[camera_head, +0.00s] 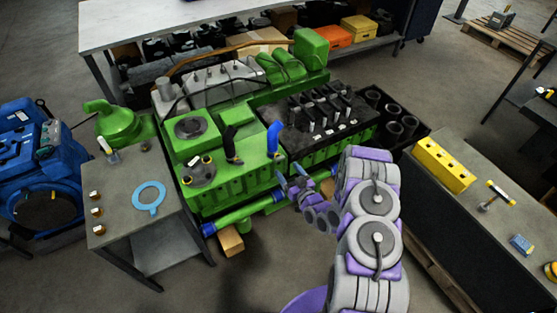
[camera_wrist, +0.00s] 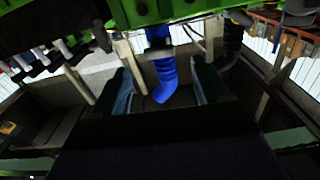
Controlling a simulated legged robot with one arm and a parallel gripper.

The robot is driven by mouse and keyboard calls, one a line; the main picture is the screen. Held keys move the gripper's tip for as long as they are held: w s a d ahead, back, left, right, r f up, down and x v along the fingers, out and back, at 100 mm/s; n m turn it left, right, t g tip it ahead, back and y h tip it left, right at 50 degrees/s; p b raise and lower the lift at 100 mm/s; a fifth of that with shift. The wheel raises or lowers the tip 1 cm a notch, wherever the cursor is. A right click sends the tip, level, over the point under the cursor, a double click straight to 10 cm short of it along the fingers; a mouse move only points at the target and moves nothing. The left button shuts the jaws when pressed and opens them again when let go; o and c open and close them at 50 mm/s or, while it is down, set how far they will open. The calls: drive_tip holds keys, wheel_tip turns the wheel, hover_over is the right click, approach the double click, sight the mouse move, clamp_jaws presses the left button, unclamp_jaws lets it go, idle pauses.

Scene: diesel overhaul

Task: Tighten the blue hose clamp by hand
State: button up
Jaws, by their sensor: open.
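A bent blue hose (camera_head: 273,139) stands on the near side of the green engine (camera_head: 237,125). In the wrist view, the blue hose (camera_wrist: 164,72) appears between my two finger outlines, ahead of them, and I see no contact. A dark band crosses the hose near the engine; I cannot tell whether it is the blue hose clamp. My gripper (camera_head: 292,176) is open and empty, in front of the engine's near side, below and right of the hose. Its fingers also show in the wrist view (camera_wrist: 165,88).
A black hose (camera_head: 230,143) stands left of the blue one. A green pipe (camera_head: 238,214) with blue ends runs low along the engine front. A grey side table (camera_head: 112,232) holds a blue ring (camera_head: 149,196). A bench with a yellow block (camera_head: 443,164) stands right.

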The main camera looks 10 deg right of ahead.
sight(281, 160)
drive_tip(key=b+x, duration=0.1)
drive_tip(key=x, duration=0.5)
drive_tip(key=shift+w, duration=0.2)
drive_tip(key=shift+w+a, duration=0.4)
drive_tip(key=shift+w, duration=0.2)
drive_tip(key=shift+d, duration=0.1)
drive_tip(key=shift+d, duration=0.15)
drive_tip(key=shift+c, duration=1)
drive_tip(key=c, duration=0.9)
drive_tip(key=shift+o, duration=0.2)
drive_tip(key=shift+m, duration=1.2)
drive_tip(key=shift+m+p, duration=0.4)
drive_tip(key=shift+m, duration=0.8)
